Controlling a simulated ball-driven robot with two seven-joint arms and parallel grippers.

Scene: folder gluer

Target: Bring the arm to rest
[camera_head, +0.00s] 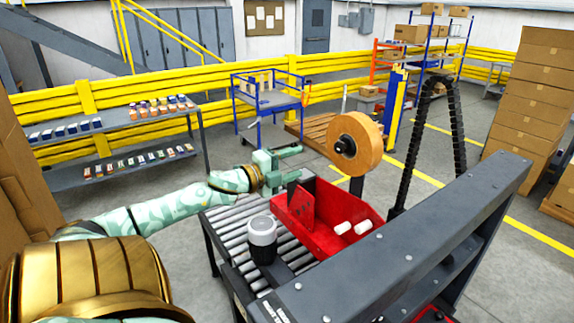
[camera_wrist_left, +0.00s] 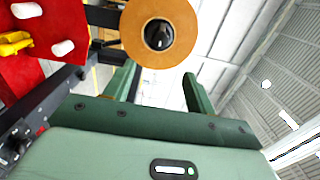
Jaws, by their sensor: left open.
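My left arm reaches in from the left in the head view, and its green left gripper (camera_head: 284,166) is above the roller conveyor (camera_head: 222,216), near the red bin. The same gripper shows in the left wrist view (camera_wrist_left: 160,88) with its two fingers apart and nothing between them. A tan tape roll (camera_head: 355,143) stands beyond the gripper; it also shows in the left wrist view (camera_wrist_left: 172,30), past the fingertips. My right gripper is not in view.
A grey-and-black cylinder (camera_head: 262,236) stands on the conveyor. A dark machine beam (camera_head: 400,255) crosses the right. Shelves (camera_head: 120,172) with small boxes stand left, a blue cart (camera_head: 268,105) behind. Stacked cartons (camera_head: 530,100) stand right.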

